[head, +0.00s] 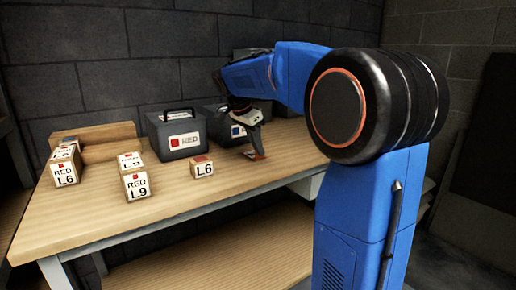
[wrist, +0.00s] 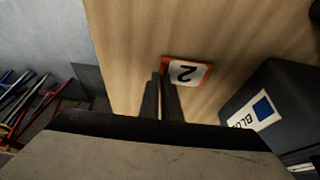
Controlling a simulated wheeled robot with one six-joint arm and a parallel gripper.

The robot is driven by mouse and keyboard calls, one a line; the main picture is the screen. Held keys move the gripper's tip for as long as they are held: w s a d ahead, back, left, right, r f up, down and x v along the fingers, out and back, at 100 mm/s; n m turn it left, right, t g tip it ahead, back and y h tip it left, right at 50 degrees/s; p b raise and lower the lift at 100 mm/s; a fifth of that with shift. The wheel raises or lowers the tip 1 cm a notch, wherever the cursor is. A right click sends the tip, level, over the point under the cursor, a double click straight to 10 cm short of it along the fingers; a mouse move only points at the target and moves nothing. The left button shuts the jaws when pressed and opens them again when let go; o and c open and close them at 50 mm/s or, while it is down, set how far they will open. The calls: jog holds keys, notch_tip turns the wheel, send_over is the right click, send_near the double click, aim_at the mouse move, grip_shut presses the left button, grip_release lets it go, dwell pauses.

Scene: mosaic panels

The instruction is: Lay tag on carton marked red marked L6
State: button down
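An orange-edged tag (wrist: 188,73) with a white face and a "2" shows just beyond my fingertips in the wrist view. In the head view the orange tag (head: 256,157) is at the table top below my gripper (head: 250,148). In the wrist view my gripper's fingers (wrist: 160,82) are close together with a narrow gap, and one overlaps the tag's edge. I cannot tell whether they grip it. A carton marked RED L6 (head: 66,173) stands at the left of the table. A smaller box marked L6 (head: 203,169) with a red patch on top stands mid-table.
Two cartons marked RED L9, a front one (head: 137,187) and one behind (head: 130,161), stand between the L6 ones. A dark case marked RED (head: 178,132) and a case marked BLUE (wrist: 262,100) stand at the back. The wooden table (head: 180,205) is bare in front.

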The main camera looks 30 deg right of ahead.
jog(key=shift+f, duration=0.1)
jog(key=c, duration=2)
grip_release()
jog(key=v, duration=1.2)
